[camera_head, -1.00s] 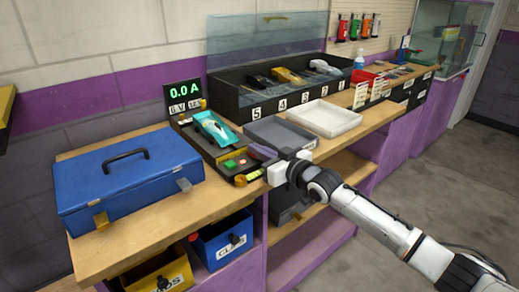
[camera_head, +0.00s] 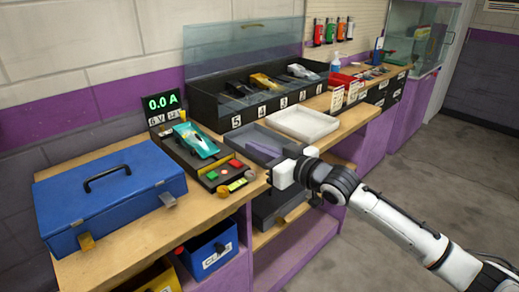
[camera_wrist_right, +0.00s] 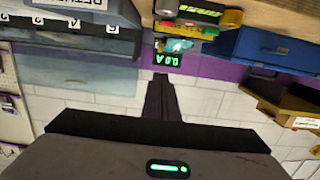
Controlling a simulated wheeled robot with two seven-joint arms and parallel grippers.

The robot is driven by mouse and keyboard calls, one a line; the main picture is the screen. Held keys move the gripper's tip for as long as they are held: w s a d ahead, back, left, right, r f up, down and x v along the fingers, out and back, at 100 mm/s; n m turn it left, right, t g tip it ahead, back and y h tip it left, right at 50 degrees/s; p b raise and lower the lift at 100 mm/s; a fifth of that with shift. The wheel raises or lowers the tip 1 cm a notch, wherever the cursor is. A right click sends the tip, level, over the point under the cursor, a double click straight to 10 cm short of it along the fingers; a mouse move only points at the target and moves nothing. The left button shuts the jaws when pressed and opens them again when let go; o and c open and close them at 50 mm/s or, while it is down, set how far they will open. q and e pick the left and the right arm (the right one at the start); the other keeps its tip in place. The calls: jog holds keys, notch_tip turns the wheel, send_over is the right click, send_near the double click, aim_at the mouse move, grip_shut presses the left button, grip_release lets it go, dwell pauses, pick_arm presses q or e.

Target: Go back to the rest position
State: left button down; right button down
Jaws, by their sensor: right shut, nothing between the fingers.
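My right gripper (camera_head: 260,151) reaches in from the right over the front of the bench, with its shut, dark fingers seen against the grey tray (camera_head: 288,148). In the right wrist view the two fingers (camera_wrist_right: 160,84) meet with nothing between them. Past their tips, upside down, are the 0.0 A display (camera_wrist_right: 168,60) and the teal car. My left gripper is not in view.
A blue case (camera_head: 110,195) stands on the bench at left. The teal car (camera_head: 197,140) sits on the test stand beside the display (camera_head: 161,103). A white tray (camera_head: 303,123) and a numbered black car rack (camera_head: 255,105) stand behind. Open floor lies at right.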

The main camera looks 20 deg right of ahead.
jog(key=s+a+f+g+h, duration=0.1)
jog(key=s+a+f+g, duration=0.2)
jog(key=s+f, duration=0.6)
jog(key=s+a+f+g+h, duration=0.2)
jog(key=s+a+f+g, duration=0.1)
jog(key=s+f, duration=0.6)
jog(key=s+d+f+m+g+h, duration=0.1)
jog(key=s+d+f+g, duration=0.15)
jog(key=s, duration=0.85)
jog(key=s+d+f+m+g+h, duration=0.15)
jog(key=s+f+g, duration=0.25)
jog(key=s, duration=0.6)
jog(key=w+a+f+t+y, duration=0.2)
jog(key=a+f+t, duration=0.3)
jog(key=f, duration=0.7)
jog(key=shift+w+a, duration=0.55)
jog(key=shift+w, duration=0.15)
